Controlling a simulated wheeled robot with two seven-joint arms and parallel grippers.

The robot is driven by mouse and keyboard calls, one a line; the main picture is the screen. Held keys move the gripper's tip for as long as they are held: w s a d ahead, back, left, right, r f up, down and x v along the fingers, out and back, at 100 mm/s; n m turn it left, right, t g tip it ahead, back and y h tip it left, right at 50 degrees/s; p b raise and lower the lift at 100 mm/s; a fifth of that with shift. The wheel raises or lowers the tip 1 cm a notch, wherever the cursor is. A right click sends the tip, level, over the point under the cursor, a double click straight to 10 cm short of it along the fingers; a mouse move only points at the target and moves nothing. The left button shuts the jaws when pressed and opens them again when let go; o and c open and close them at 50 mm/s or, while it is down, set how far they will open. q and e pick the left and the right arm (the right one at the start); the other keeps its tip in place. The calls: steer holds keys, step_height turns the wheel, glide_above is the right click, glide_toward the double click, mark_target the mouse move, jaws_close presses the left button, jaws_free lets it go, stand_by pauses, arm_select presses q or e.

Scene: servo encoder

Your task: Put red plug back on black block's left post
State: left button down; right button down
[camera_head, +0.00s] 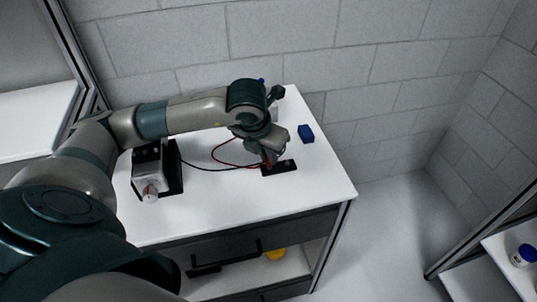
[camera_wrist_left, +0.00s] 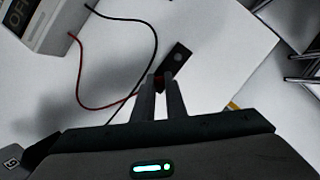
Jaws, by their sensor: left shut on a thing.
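The black block (camera_head: 287,167) lies flat near the right side of the white table. In the left wrist view, the block (camera_wrist_left: 179,55) shows beyond my fingertips, with a round post on its far end. My left gripper (camera_head: 268,158) points down over the block's left end. In the left wrist view, my left gripper (camera_wrist_left: 164,78) is shut on the red plug (camera_wrist_left: 159,86), of which only a sliver shows between the fingers. The fingers hide the block's near end, so I cannot tell whether the plug touches the left post. My right gripper is out of view.
A red cable (camera_wrist_left: 80,80) and a black cable (camera_wrist_left: 153,35) loop from a box marked OFF (camera_wrist_left: 40,22) toward the block. A silver motor unit (camera_head: 150,172) stands at the left of the table. A blue block (camera_head: 306,133) lies behind the black block.

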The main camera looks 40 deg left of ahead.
arm_select(q)
steer(key=shift+d+f, duration=0.1)
steer(key=shift+f, duration=0.1)
steer(key=c, duration=1.7)
jaws_free()
steer(key=shift+r, duration=0.2)
steer(key=shift+w+r+p, duration=0.1)
steer(key=shift+r+p, duration=0.35)
steer(key=shift+r, duration=0.5)
steer(key=shift+a+r+p, duration=0.2)
steer(key=shift+r+p, duration=0.4)
steer(key=shift+r, duration=0.8)
steer(key=shift+r+p, duration=0.4)
steer(key=shift+r, duration=0.55)
